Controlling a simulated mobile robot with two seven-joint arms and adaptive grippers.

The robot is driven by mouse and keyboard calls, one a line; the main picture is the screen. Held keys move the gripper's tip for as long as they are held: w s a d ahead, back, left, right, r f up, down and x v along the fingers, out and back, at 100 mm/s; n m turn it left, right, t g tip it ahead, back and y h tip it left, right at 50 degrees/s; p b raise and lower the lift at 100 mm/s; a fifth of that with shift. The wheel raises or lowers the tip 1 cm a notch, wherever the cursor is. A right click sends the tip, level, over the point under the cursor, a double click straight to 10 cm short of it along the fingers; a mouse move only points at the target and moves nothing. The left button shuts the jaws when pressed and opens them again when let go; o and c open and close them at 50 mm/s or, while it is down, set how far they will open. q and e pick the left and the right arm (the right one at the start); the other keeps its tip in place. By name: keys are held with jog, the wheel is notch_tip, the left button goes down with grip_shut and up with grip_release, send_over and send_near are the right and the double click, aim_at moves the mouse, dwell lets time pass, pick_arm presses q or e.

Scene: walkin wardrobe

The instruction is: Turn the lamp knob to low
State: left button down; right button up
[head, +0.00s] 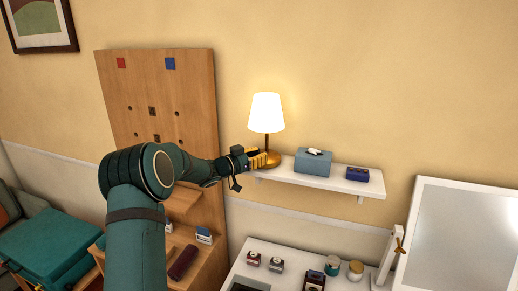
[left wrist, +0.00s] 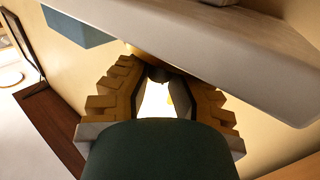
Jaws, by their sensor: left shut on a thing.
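The lamp (head: 266,113) stands at the left end of a white wall shelf (head: 338,183), its white shade glowing brightly. Its brass base (head: 270,158) is partly hidden by my left gripper (head: 264,159), which reaches in from the left at base height. In the left wrist view my left gripper (left wrist: 163,80) has its yellow ridged fingers closed around a small dark piece, the lamp knob (left wrist: 158,73), at their tips. The knob's setting cannot be read. My right gripper is in neither view.
A blue tissue box (head: 313,163) and a small dark blue box (head: 358,174) sit on the shelf to the right of the lamp. A wooden pegboard panel (head: 195,100) stands to the left. A white-framed mirror (head: 465,235) and a dresser with small jars are below.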

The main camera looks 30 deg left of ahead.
pick_arm(q)
jog(key=shift+r+m+h+p, duration=0.25)
jog(key=shift+m+h+p, duration=0.05)
dwell(0.4)
jog(key=c, duration=0.8)
grip_release()
jog(key=shift+w+d, duration=0.1)
jog(key=shift+f, duration=0.15)
jog(key=v, duration=1.2)
jog(key=shift+w, duration=0.1)
